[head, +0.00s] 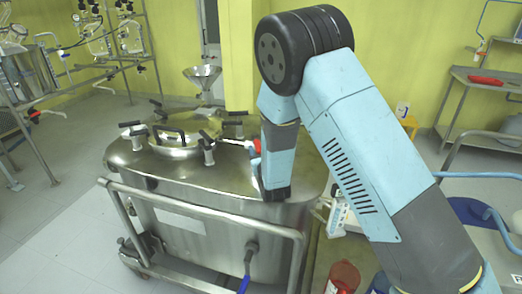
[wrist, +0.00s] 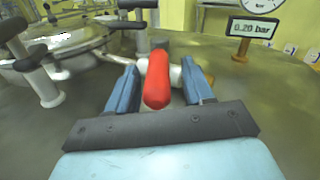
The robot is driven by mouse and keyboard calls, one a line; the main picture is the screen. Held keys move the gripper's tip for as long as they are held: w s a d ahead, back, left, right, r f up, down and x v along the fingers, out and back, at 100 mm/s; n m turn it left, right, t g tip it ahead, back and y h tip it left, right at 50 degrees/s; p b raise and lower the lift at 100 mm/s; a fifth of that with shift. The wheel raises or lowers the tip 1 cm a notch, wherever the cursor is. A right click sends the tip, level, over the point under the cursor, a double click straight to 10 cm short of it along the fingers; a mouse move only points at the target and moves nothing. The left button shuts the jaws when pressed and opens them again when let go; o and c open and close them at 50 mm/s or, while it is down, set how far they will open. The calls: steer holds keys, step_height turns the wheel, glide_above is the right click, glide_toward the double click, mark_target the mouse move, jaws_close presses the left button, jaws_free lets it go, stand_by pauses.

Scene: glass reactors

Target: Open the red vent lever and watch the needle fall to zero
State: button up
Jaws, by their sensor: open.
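The red vent lever (wrist: 157,82) lies between the two blue fingers of my gripper (wrist: 160,74) in the wrist view. The fingers are open, one on each side of the lever, and gaps show beside it. A bit of red beside my arm in the head view (head: 257,146) looks like the same lever. A pressure gauge with a round dial (wrist: 262,4) stands at the upper right of the wrist view, and its digital display (wrist: 253,28) reads 0.20 bar. The dial is cut off by the frame edge, so its needle cannot be read.
The lever sits on top of a steel vessel (head: 215,184) with a clamped round hatch (head: 178,140) to the left. A rail (head: 200,208) runs along the vessel's front. A metal funnel (head: 203,75) stands behind. A shelf with a red tray (head: 487,80) is at right.

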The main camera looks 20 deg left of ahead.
steer(key=v, duration=1.3)
steer(key=shift+f, duration=0.1)
